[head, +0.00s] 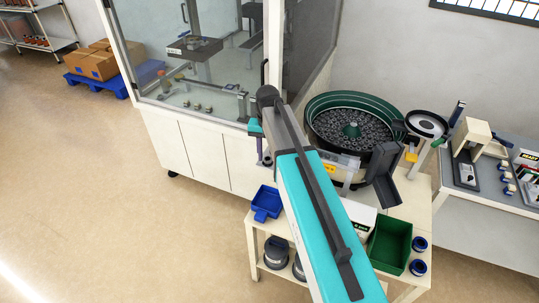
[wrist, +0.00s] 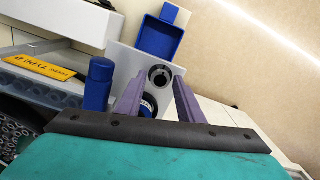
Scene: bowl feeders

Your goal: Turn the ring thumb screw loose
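My gripper (wrist: 158,80) is open in the wrist view, its two purple fingers apart with nothing clearly held between them. A dark ring-shaped part (wrist: 160,76) on a pale surface shows between the fingertips, and a blue-and-white round part (wrist: 148,104) shows lower, partly covered by the left finger. A blue cylindrical knob (wrist: 99,84) stands just left of the left finger. I cannot tell for certain which of these is the ring thumb screw. In the head view my arm hides that area. The bowl feeder (head: 385,105) stands right of my arm.
A green bin (head: 390,243) and blue-rimmed rolls (head: 420,243) sit at the front right. A glazed machine cabinet (head: 190,145) stands behind left. The floor at left is clear.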

